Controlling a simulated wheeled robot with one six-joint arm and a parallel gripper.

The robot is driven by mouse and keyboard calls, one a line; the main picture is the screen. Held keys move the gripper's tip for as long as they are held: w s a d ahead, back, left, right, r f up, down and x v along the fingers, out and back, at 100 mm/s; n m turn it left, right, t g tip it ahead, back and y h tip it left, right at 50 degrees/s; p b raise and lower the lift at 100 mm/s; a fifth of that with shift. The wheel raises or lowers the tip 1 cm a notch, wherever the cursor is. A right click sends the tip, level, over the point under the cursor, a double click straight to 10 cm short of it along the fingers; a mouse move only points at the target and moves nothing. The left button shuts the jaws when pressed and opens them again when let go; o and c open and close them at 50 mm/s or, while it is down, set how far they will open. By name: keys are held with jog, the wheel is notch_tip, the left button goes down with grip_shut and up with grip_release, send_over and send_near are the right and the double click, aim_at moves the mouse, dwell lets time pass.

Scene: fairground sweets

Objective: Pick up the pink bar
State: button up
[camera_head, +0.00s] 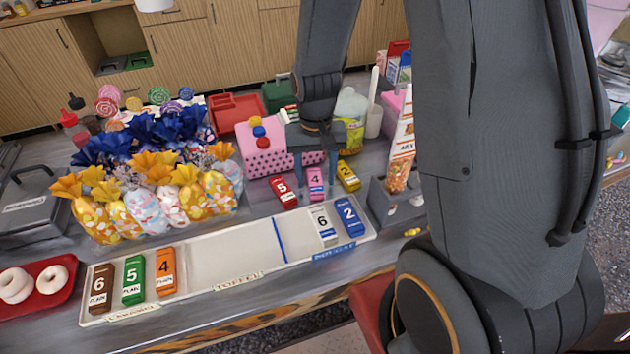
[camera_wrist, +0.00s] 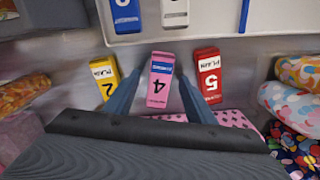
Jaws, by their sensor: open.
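The pink bar (camera_head: 316,180), marked 4, lies on the counter between a red bar (camera_head: 283,191) marked 5 and a yellow bar (camera_head: 348,176) marked 2. In the wrist view the pink bar (camera_wrist: 158,85) shows between my open fingers, with the red bar (camera_wrist: 209,76) to its right and the yellow bar (camera_wrist: 106,80) to its left. My gripper (camera_head: 317,150) is open and above the pink bar, pointing down. In the wrist view its fingertips (camera_wrist: 157,87) are on either side of the pink bar. Whether they touch it I cannot tell.
A white tray (camera_head: 215,262) in front holds a brown, a green, an orange, a white and a blue bar. Its middle is empty. A pink dotted box (camera_head: 262,155) stands close behind the bars. Bagged sweets (camera_head: 170,205) are at left, and a grey holder (camera_head: 397,205) is at right.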

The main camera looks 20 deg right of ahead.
aim_at(315, 182)
jog(key=shift+f, duration=0.4)
jog(key=c, duration=1.2)
jog(key=shift+r+b, duration=0.8)
jog(key=shift+r, duration=4.25)
